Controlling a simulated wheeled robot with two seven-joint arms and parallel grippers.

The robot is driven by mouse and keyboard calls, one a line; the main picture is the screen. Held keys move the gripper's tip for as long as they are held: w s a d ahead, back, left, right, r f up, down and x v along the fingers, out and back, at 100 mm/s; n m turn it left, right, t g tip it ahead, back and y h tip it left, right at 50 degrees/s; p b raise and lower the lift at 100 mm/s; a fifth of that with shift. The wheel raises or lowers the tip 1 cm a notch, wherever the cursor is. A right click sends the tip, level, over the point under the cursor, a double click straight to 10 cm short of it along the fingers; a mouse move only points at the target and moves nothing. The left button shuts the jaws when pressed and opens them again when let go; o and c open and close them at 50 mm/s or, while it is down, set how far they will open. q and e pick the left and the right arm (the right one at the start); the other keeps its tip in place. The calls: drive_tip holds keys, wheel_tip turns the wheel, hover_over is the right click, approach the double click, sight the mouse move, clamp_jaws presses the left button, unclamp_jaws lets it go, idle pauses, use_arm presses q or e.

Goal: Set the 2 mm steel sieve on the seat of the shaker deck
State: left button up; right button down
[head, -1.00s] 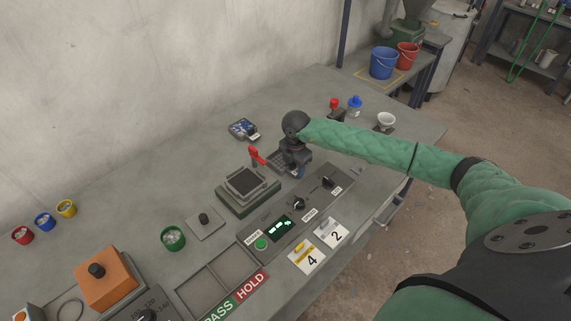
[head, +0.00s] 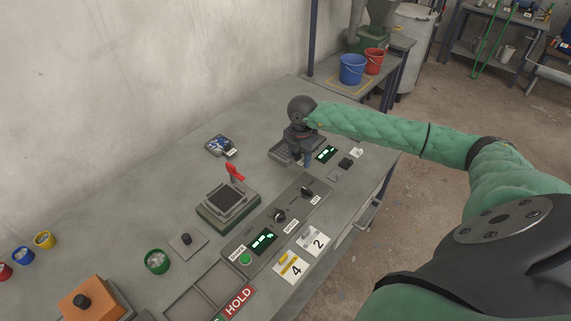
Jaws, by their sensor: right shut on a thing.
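My right gripper (head: 304,160) points down over the back right part of the bench. It is shut on a grey, tray-like steel sieve (head: 281,151), whose frame shows to the left of the fingers. The gripper hides part of the sieve, and I cannot read its mesh size. The shaker deck (head: 212,217) stands on the bench to the left of the gripper and nearer to me. A dark square seat (head: 228,198) shows on top, with a raised red lever (head: 234,172) behind it. The sieve is apart from the deck. My left gripper is out of view.
A control panel (head: 291,205) with knobs and a green display lies right of the deck. Cards "4" (head: 291,267) and "2" (head: 315,241) lie in front. A blue-and-dark box (head: 219,145) sits behind the deck. A green cup (head: 157,262) stands left. My right arm hides some bench.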

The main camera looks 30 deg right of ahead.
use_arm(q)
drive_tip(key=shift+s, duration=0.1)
use_arm(e)
drive_tip(key=shift+s+d+r, duration=0.25)
drive_tip(key=shift+d+r, duration=0.15)
drive_tip(key=shift+d, duration=0.15)
drive_tip(key=shift+s+d+r, duration=0.2)
drive_tip(key=shift+d+r, duration=0.2)
drive_tip(key=shift+d, duration=0.1)
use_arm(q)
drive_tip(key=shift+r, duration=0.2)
use_arm(e)
drive_tip(key=shift+r, duration=1.35)
